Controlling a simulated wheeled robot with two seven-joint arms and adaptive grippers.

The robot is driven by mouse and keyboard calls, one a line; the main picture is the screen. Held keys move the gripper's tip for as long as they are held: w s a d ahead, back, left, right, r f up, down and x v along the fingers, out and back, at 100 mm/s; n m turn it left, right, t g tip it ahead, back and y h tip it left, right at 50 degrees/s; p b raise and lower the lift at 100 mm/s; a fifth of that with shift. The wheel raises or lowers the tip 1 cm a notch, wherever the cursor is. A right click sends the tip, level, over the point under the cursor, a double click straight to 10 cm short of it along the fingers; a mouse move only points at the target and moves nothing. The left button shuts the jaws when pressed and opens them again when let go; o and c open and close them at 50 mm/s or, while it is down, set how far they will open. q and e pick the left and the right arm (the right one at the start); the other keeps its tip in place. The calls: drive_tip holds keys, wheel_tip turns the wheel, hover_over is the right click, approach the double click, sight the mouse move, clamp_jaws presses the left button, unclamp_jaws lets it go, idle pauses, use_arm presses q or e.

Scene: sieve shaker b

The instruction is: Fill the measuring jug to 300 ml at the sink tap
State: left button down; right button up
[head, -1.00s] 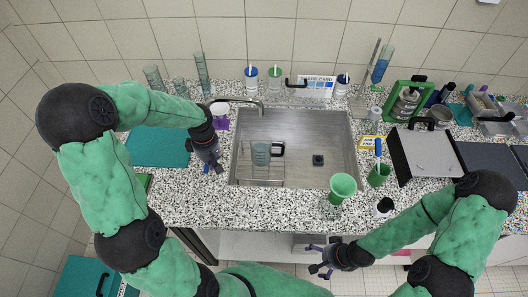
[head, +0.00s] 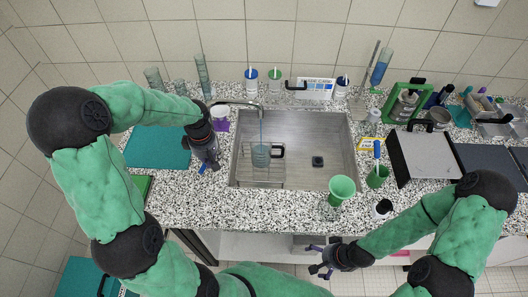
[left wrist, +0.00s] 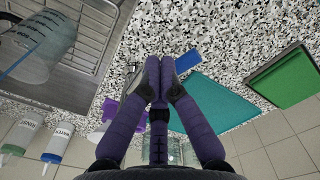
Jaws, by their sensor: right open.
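The clear measuring jug (head: 260,156) with a black handle stands upright on a wire rack in the left half of the sink. A thin blue stream falls from the tap (head: 262,105) into it. In the left wrist view the jug (left wrist: 42,48) shows dark scale marks and a bluish tint; the water level cannot be read. My left gripper (head: 209,168) is over the counter just left of the sink, apart from the jug. In the left wrist view its fingers (left wrist: 159,62) are together with nothing visible between them. My right gripper (head: 330,260) is open and empty in front of the counter.
The sink (head: 335,172) is bare on its right side, around the drain. A teal mat (head: 157,148) and a small blue piece (left wrist: 187,60) lie on the left counter. Bottles line the back.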

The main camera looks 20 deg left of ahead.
use_arm(q)
drive_tip(key=shift+a+r, duration=0.9)
drive_tip(key=shift+a, duration=2.55)
wheel_tip(320, 180, down, 4)
drive_tip(key=b, duration=0.3)
drive_tip(key=shift+s+f, duration=0.1)
drive_tip(key=shift+f, duration=0.1)
drive_tip(key=shift+d, duration=0.15)
drive_tip(key=shift+d, duration=0.45)
drive_tip(key=shift+d+b, duration=0.1)
drive_tip(key=shift+b, duration=0.2)
